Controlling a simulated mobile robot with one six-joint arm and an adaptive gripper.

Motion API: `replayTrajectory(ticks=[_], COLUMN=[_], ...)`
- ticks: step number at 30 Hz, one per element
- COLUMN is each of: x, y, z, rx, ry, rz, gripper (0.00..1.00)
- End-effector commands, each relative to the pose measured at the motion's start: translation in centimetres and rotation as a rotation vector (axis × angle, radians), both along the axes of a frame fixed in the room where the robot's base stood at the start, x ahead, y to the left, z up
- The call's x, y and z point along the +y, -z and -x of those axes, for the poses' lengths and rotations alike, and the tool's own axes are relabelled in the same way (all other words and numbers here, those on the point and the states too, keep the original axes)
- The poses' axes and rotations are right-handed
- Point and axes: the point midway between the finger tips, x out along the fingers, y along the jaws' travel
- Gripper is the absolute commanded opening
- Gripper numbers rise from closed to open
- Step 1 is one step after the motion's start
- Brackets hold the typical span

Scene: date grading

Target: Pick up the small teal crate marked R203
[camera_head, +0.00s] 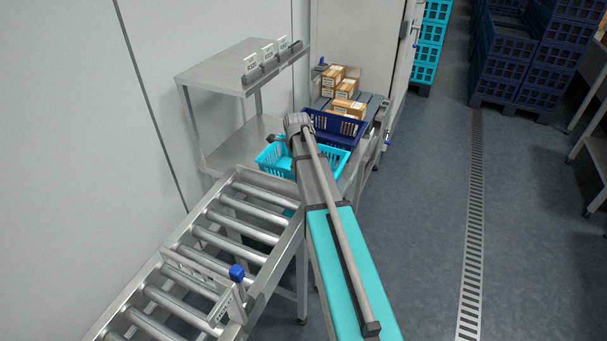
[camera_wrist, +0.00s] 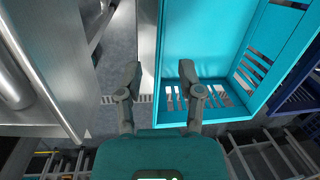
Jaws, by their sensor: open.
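A small teal crate (camera_head: 275,169) stands at the far end of the roller conveyor, partly hidden behind my arm. No R203 marking can be read. In the wrist view the teal crate (camera_wrist: 204,38) fills the upper right and looks empty where it shows. My gripper (camera_wrist: 160,72) is open and holds nothing. Its right finger appears over the crate's inside and its left finger over the gap outside, with the crate's left edge between them. Whether the fingers are above the rim or touch it cannot be told. My gripper is hidden in the head view.
A navy crate (camera_head: 337,127) stands just behind the teal one. Brown boxes (camera_head: 347,107) lie beyond it. A steel shelf (camera_head: 240,68) with label cards rises at left. The roller conveyor (camera_head: 215,240) carries a metal frame with a blue knob (camera_head: 236,272).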

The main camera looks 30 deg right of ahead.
Motion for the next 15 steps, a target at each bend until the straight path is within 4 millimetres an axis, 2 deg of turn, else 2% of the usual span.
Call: replayTrajectory(ticks=[4,15], x=[-0.01,0.02], y=[0.99,1.04], z=[-0.16,-0.2], rx=[0.0,0.0], ry=[0.0,-0.001], rz=[0.0,0.0], gripper=[0.48,0.48])
